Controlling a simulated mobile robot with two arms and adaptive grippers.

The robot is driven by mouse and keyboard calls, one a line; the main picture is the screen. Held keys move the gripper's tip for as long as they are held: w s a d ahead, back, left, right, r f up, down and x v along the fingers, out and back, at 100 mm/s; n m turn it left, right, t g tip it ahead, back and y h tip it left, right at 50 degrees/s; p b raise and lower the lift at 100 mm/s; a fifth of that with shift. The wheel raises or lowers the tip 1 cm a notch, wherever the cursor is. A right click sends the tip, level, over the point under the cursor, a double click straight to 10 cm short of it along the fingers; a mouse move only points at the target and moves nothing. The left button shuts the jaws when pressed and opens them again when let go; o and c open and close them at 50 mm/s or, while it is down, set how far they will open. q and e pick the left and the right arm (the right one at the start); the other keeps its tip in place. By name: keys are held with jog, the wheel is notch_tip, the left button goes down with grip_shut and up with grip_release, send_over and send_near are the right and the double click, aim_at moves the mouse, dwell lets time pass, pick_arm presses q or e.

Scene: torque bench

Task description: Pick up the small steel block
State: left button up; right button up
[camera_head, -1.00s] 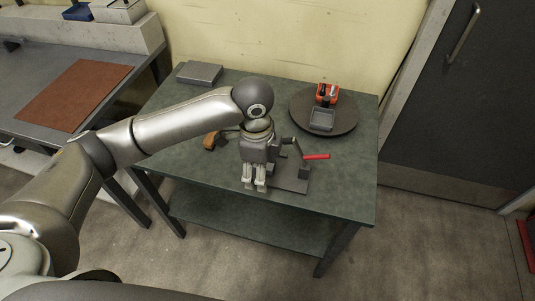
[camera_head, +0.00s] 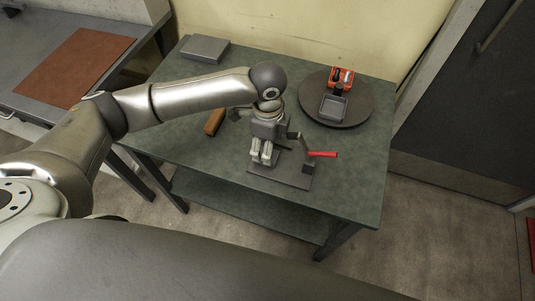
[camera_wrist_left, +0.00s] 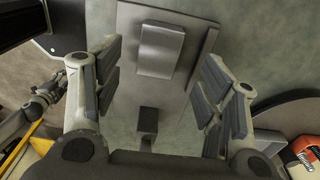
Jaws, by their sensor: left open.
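A pale grey block (camera_wrist_left: 161,50), which I take for the small steel block, sits on a flat grey plate (camera_wrist_left: 200,62) in the left wrist view. My left gripper (camera_wrist_left: 160,58) is open, with one finger on each side of the block and a gap on both sides. In the head view my left gripper (camera_head: 261,152) points down over the left part of the dark base plate (camera_head: 290,178). The block cannot be made out there. I cannot tell how high the fingertips are.
A crank with a red handle (camera_head: 323,154) stands close right of the gripper. A hammer with a brown handle (camera_head: 214,122) lies to its left. The table's front right is clear.

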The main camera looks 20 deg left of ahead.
pick_arm(q)
jog(key=f, duration=0.3)
jog(key=shift+s+a+f+p, duration=0.15)
jog(key=shift+a+f+p, duration=0.15)
jog(key=shift+f+p, duration=0.1)
jog(key=shift+f, duration=0.4)
pick_arm(e)
jog(key=shift+w+a+r, duration=0.1)
jog(key=shift+w+r, duration=0.2)
jog(key=shift+w, duration=0.3)
jog(key=shift+w+r, duration=0.25)
jog(key=shift+w, duration=0.35)
pick_arm(q)
jog(key=c, duration=0.7)
grip_shut()
pick_arm(e)
jog(key=shift+s, duration=0.45)
